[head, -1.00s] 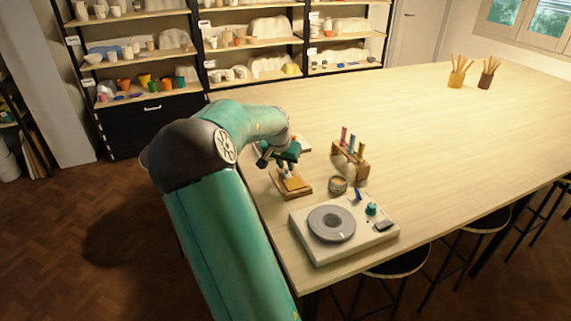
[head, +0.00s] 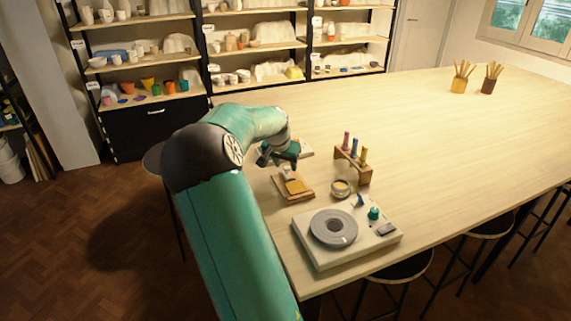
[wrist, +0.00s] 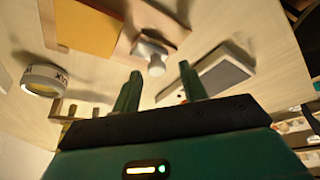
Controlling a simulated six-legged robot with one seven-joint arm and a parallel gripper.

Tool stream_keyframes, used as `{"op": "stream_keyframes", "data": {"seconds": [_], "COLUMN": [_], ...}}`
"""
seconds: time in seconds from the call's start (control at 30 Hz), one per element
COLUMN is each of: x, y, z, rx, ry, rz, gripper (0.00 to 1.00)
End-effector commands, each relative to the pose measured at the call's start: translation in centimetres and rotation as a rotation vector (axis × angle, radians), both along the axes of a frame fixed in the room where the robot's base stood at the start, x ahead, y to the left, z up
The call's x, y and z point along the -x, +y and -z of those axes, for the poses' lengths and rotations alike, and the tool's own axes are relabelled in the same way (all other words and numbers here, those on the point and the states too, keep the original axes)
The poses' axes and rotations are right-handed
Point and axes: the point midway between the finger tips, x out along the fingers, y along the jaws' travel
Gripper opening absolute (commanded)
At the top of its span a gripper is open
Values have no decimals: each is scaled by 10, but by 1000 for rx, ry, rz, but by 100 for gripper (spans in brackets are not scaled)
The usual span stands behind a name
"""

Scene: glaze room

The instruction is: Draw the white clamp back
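The white clamp (wrist: 150,52), a pale block with a round white knob, sits at one end of a wooden board (wrist: 124,42) in the wrist view. A flat yellow-orange piece (wrist: 85,25) lies on the board beside it. In the head view the board (head: 304,195) lies near the table's left edge, and the clamp (head: 287,173) is small at its far end. My gripper (wrist: 161,88) is open and empty. Its fingers are apart from the clamp, which appears beyond the gap between them. In the head view my gripper is beyond the board's far end.
A grey-topped white block (wrist: 212,72) lies beside the clamp. A round tin (head: 340,188), a rack of coloured tubes (head: 353,166) and a white wheel unit (head: 365,240) stand to the right. Brush pots (head: 459,84) are far off. The table's middle is clear.

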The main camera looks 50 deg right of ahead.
Motion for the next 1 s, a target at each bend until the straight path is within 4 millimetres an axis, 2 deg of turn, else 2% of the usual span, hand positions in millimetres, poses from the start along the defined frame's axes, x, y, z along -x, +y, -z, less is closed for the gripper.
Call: {"op": "stream_keyframes", "data": {"seconds": [0.17,0.27,0.8,1.0], "x": [1,1,12,15], "y": [1,4,44,51], "z": [-2,-10,-110,-127], "rx": [-1,0,0,0], "ry": [1,0,-3,0], "rz": [0,0,-1,0], "gripper": [43,43,43,43]}}
